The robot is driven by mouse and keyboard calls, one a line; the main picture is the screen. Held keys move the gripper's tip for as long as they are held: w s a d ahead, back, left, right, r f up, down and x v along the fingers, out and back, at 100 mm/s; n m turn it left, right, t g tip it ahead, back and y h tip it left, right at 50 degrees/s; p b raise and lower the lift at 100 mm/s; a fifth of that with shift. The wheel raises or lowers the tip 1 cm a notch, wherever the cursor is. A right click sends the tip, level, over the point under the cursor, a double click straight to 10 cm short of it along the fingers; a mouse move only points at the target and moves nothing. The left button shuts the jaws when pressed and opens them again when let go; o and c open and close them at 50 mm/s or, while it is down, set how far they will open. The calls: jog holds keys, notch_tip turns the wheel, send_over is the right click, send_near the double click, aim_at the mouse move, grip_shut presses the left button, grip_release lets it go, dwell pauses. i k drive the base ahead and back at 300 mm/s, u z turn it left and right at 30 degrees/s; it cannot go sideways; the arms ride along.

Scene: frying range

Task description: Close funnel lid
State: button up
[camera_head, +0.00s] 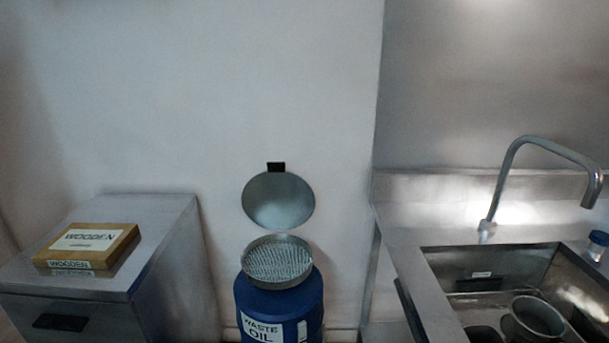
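The funnel lid (278,202) is a round grey metal disc with a small black tab (276,167) at its top edge. It stands raised, close to upright, behind and above the funnel (277,262). The funnel is a round metal pan with a perforated surface, and its top is uncovered. It sits on a blue drum (262,303) labelled "WASTE OIL". The hinge between lid and funnel is too small to make out. My gripper does not show in the head view.
A metal cabinet (165,225) stands left of the drum, with a box labelled "WOODEN" (88,242) on top. A steel sink (440,265) with a curved faucet (510,165) and a pot (535,318) inside is at right. A plain wall is behind the drum.

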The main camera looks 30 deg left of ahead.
aim_at(276, 198)
jog(key=z, duration=1.6)
jog(key=i, duration=0.1)
jog(key=u, duration=3.15)
jog(key=k, duration=0.8)
jog(key=u, duration=0.25)
jog(key=i, duration=0.8)
jog(key=u, duration=0.1)
jog(key=k, duration=0.1)
jog(key=z, duration=0.2)
